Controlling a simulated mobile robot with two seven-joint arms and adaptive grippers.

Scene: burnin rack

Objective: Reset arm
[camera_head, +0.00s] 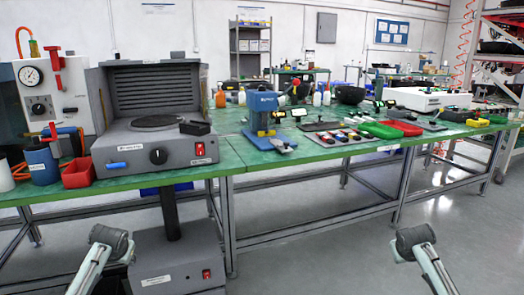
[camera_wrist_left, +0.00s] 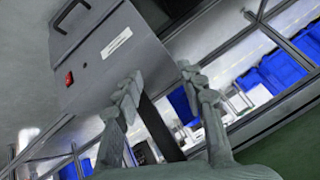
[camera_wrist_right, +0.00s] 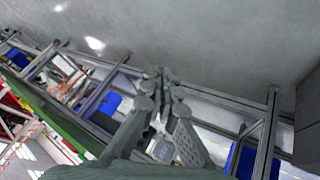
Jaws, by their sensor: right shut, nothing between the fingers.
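My left gripper (camera_wrist_left: 160,78) shows in the left wrist view with its two fingers spread apart and nothing between them. Behind its fingers is a grey box with a red switch (camera_wrist_left: 85,55), at a distance I cannot judge. My right gripper (camera_wrist_right: 164,84) shows in the right wrist view with its fingertips together and nothing held. Behind it are the grey floor and the metal bench frame. In the head view only parts of my two arms show at the bottom left and bottom right, in front of the bench; the fingers cannot be made out there.
A long green-topped bench (camera_head: 250,183) crosses the head view. On it stand a grey machine with a round plate (camera_head: 130,157), a blue press (camera_head: 263,115), red bin (camera_head: 78,174) and green tray (camera_head: 380,130). A grey pedestal (camera_head: 172,262) stands below. Floor at front right is clear.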

